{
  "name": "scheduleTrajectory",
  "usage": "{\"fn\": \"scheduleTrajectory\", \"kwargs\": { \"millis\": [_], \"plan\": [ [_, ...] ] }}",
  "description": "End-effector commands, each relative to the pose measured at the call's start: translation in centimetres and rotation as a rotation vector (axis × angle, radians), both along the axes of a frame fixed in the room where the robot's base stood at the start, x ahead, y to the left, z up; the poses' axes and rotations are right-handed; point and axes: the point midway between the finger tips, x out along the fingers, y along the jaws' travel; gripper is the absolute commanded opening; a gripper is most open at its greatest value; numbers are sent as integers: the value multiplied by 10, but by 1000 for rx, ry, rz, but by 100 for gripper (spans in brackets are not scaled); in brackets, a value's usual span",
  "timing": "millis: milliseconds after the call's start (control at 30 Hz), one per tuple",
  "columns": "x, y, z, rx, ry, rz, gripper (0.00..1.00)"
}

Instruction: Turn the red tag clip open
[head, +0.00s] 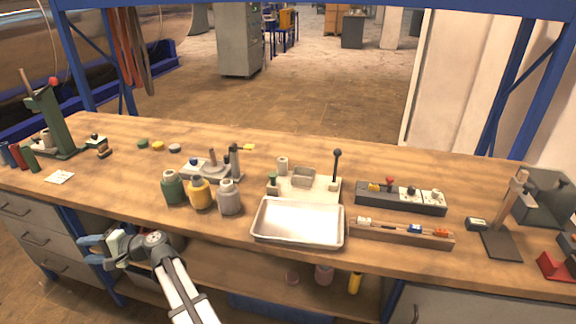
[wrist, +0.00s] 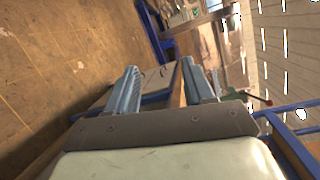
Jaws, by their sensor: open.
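A wooden rail (head: 385,235) at the front right of the bench carries small clips: a white one (head: 364,221), a blue one (head: 414,229) and an orange-red one (head: 441,232). The orange-red one looks most like the red tag clip, but it is too small to tell whether it is open or shut. My gripper (head: 88,248) is open and empty, off the bench's front edge at the lower left, far from the rail. In the wrist view its two blue fingers (wrist: 162,80) stand apart with nothing between them.
A metal tray (head: 298,241) lies left of the rail. A black box (head: 400,203) with a red knob stands behind it. Several bottles (head: 200,194) stand near the front edge. A stand (head: 502,243) and a red block (head: 554,266) are at the right. The blue frame post (head: 510,75) rises behind.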

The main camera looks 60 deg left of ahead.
Motion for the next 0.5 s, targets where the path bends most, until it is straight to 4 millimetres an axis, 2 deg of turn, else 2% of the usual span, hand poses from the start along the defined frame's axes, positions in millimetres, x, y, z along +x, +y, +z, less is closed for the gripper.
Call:
{"fn": "scheduleTrajectory", "kwargs": {
  "millis": [33, 133, 267, 367, 500],
  "plan": [
    [-3, 6, 24, 30, 17, -4, 52],
    [0, 13, 63, 85, 37, -15, 52],
    [25, 24, 107, 172, 18, -33, 52],
    [64, 32, 132, 249, -44, -48, 52],
    [127, 39, 145, 336, -173, -58, 52]
  ]
}}
